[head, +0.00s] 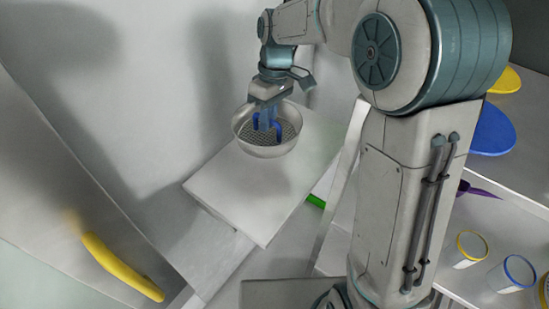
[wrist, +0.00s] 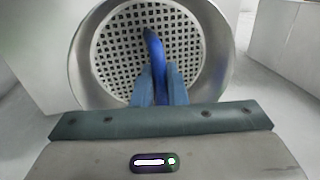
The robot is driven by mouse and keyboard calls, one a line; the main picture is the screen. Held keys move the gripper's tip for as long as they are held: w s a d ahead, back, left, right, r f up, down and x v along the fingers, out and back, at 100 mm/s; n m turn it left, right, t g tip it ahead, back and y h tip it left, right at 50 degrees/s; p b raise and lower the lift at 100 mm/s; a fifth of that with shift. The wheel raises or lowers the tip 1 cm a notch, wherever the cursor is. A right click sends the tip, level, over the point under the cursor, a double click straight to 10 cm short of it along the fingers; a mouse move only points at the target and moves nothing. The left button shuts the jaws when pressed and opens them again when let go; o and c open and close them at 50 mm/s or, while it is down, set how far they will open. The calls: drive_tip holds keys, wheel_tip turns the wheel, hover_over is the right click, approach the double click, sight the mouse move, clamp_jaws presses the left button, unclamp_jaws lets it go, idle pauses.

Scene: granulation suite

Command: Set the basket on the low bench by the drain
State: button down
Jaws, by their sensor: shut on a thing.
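The basket (head: 266,148) is a round metal bowl with a perforated floor and a blue handle (head: 277,130). My gripper (head: 266,118) is shut on the blue handle, with the fingers pointing down into the basket. In the wrist view the basket (wrist: 220,85) fills the upper middle, and the gripper's fingers (wrist: 158,88) close on the blue handle (wrist: 154,48). The basket is over a pale, low bench top (head: 222,190). I cannot tell whether its underside touches the bench. No drain is clearly visible.
A yellow curved object (head: 120,268) lies at the lower left. At the right, a shelf holds cups with yellow and blue rims (head: 512,273), and blue and yellow discs (head: 490,130) are above. A green item (head: 316,201) is beside the bench. The bench's front part is clear.

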wheel_tip(320, 180, down, 10)
drive_tip(key=shift+r+p, duration=0.1)
drive_tip(key=shift+p, duration=0.4)
drive_tip(key=shift+f, duration=0.2)
drive_tip(key=c, duration=1.5)
unclamp_jaws()
drive_tip(key=shift+o, duration=0.2)
drive_tip(key=shift+r, duration=0.1)
